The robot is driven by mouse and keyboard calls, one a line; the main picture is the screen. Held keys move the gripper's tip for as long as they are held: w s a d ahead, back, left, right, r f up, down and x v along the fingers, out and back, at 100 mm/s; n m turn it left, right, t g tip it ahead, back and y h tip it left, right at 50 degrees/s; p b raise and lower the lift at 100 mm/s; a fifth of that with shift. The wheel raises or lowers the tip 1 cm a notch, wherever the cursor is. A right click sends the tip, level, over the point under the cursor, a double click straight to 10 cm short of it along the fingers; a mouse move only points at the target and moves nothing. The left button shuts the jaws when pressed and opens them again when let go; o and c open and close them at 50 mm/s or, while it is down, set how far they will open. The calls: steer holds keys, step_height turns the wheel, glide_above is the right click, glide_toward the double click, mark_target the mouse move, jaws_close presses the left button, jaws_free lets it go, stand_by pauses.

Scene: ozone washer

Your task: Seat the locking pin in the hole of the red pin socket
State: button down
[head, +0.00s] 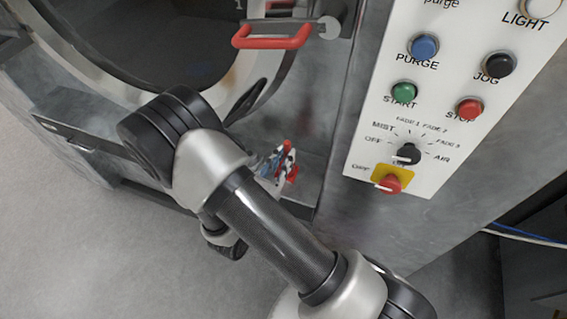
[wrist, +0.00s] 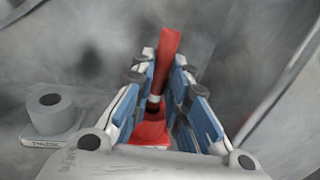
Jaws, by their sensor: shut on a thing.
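My gripper (wrist: 168,92) is shut on the locking pin, with blue-padded fingers on both sides of its red handle (wrist: 171,52). A short pale part of the pin (wrist: 153,101) shows below the handle. The red pin socket (wrist: 151,131) is directly below it, low between the fingers. The pin leans a little to the right in the wrist view. Whether its tip is in the hole or just above it I cannot tell. In the head view my gripper (head: 277,164) is small and partly behind my arm, with red and blue showing.
A grey round holder with a hole (wrist: 51,113) stands on a labelled base, left of my gripper. A control panel (head: 440,110) with buttons is at right in the head view. A red door handle (head: 272,42) is above. A grey wall is close behind.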

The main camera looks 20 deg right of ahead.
steer(key=shift+f, duration=0.6)
steer(key=shift+r, duration=0.1)
steer(key=c, duration=1.6)
jaws_free()
steer(key=shift+o, duration=0.2)
